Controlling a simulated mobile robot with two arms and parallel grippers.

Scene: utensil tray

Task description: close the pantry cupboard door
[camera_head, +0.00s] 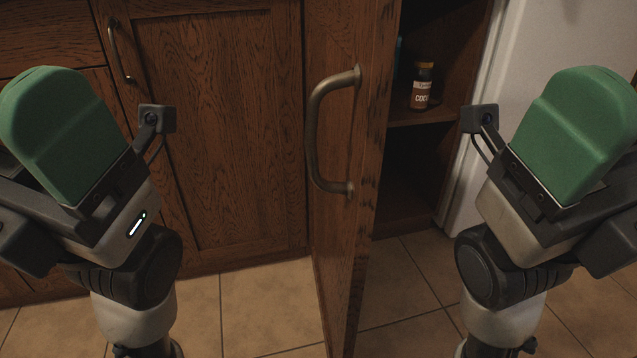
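The pantry cupboard door (336,240) is wooden and stands open in the middle of the view, swung out towards me with its edge facing me. A curved metal handle (316,130) is fixed on its left face. The open cupboard (405,200) shows to the right of the door. My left arm is to the left of the door and my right arm is to the right, in front of the cupboard opening. Both arms are apart from the door and handle. The fingers of both grippers cannot be made out.
A cocoa jar (422,88) stands on the cupboard shelf (425,114), with a bluish item partly hidden by the door. A closed wooden cabinet (230,120) with its own handle (117,52) is at left. A white panel (520,60) is at right. Tiled floor (265,305) lies below.

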